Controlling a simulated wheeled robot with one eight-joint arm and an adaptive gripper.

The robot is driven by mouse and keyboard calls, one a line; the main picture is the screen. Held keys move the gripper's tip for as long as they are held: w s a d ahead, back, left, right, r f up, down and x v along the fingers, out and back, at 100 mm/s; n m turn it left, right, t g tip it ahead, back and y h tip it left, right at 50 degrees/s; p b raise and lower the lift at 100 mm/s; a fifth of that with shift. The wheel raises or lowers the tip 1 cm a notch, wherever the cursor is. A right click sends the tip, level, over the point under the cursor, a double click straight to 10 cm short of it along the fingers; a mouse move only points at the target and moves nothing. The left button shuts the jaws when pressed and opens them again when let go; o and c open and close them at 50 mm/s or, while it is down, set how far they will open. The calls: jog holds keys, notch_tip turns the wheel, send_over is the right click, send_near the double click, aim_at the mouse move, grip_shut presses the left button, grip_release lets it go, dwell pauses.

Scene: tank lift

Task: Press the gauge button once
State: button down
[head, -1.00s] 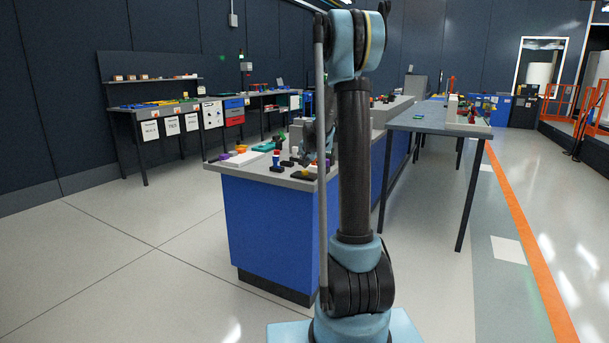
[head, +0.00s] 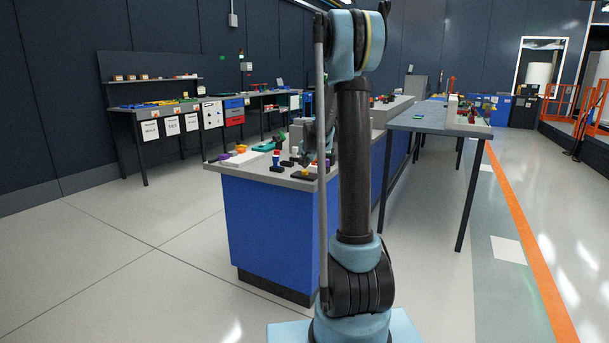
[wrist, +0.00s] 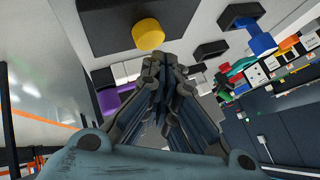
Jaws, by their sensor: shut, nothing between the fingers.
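A round yellow button (wrist: 148,34) stands on a dark flat base (wrist: 95,22) at the top of the wrist view. In the head view the dark base (head: 302,176) lies near the front edge of the blue counter's grey top. My gripper (wrist: 165,62) is shut and empty. Its fingertips show just below the yellow button in the wrist view, close to it. I cannot tell the gap, and no touch is clear. In the head view my arm hides most of my gripper.
The blue counter (head: 265,235) carries several small items, among them a purple piece (wrist: 115,98) near my fingers and a blue and red piece (wrist: 260,38) on a dark base. A grey table (head: 425,119) stands to the right. Open floor lies at left.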

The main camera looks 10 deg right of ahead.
aim_at(307, 171)
jog(key=shift+f, duration=0.75)
dwell(1.0)
jog(key=shift+r, duration=0.85)
jog(key=shift+r, duration=2.5)
